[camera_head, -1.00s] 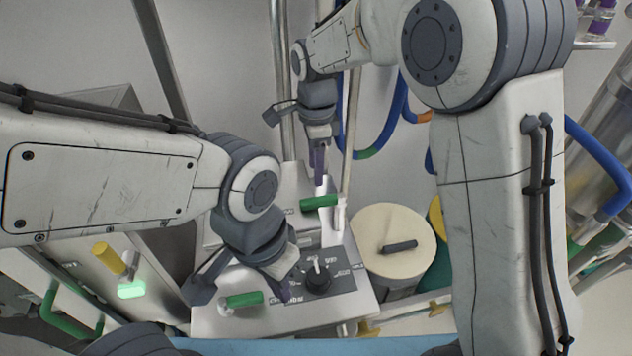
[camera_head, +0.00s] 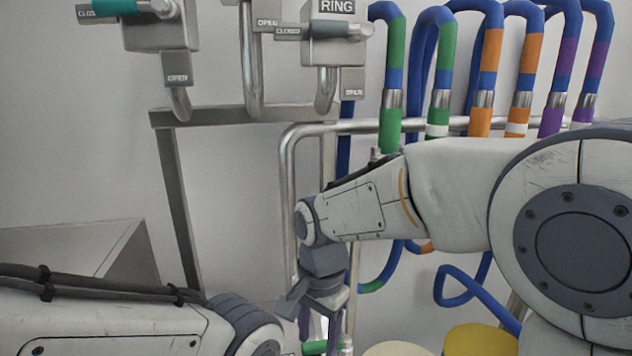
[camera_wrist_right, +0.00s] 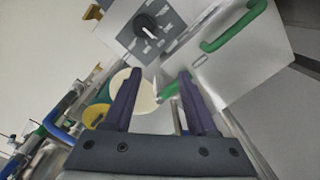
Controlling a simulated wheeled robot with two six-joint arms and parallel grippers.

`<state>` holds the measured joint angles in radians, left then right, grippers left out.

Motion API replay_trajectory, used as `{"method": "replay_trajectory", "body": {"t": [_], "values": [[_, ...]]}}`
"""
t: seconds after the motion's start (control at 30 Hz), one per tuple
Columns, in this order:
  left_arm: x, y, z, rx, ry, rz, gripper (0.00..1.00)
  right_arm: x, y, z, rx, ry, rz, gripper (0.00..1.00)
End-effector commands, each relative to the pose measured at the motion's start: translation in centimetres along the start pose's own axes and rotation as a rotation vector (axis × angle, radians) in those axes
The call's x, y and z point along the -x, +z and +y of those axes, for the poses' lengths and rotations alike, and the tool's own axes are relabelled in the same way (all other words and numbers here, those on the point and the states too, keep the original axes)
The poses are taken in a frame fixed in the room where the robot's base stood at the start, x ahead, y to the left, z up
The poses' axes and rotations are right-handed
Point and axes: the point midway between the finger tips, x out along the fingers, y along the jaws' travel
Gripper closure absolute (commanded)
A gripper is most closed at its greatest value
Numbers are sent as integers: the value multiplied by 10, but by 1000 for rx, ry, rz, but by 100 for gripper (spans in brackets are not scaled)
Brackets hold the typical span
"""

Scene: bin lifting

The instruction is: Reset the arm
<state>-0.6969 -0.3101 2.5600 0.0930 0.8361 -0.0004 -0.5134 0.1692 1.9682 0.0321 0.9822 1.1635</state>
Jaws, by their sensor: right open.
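My right gripper (camera_head: 319,332) hangs down at the lower middle of the head view, below its white and grey arm. In the right wrist view my right gripper (camera_wrist_right: 158,84) has its two dark fingers spread, with nothing between them held. A green handle (camera_head: 318,348) shows near its fingertips, and I cannot tell whether they touch. My left arm comes in at the lower left of the head view, but its gripper is below the frame.
Valve boxes (camera_head: 335,45) with levers are on the wall. Colored hoses (camera_head: 395,80) hang behind my right arm. A metal rail (camera_head: 290,190) stands close by. The wrist view shows a panel with a black knob (camera_wrist_right: 146,27), a green handle (camera_wrist_right: 236,28) and a cream lid (camera_wrist_right: 142,92).

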Motion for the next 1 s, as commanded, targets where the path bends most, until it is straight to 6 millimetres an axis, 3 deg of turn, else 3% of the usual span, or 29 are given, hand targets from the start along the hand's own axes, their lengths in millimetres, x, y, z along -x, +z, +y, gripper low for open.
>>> {"method": "replay_trajectory", "body": {"t": [0.03, 0.2, 0.43, 0.6, 1.0], "values": [[0, 0, 0, 0, 0, 0, 100, 3, 17, 15, 143, -9, -3, 43], [0, 0, 0, 0, 0, 0, 100, 0, 61, 66, 634, -30, -9, 43], [0, 0, 0, 0, 0, 0, 100, -13, 97, 124, 1138, -53, -9, 43], [0, 0, 0, 0, 0, 0, 100, -19, 106, 140, 1291, -60, -6, 43], [0, 0, 0, 0, 0, 0, 100, -20, 106, 141, 1297, -60, -7, 43]]}}
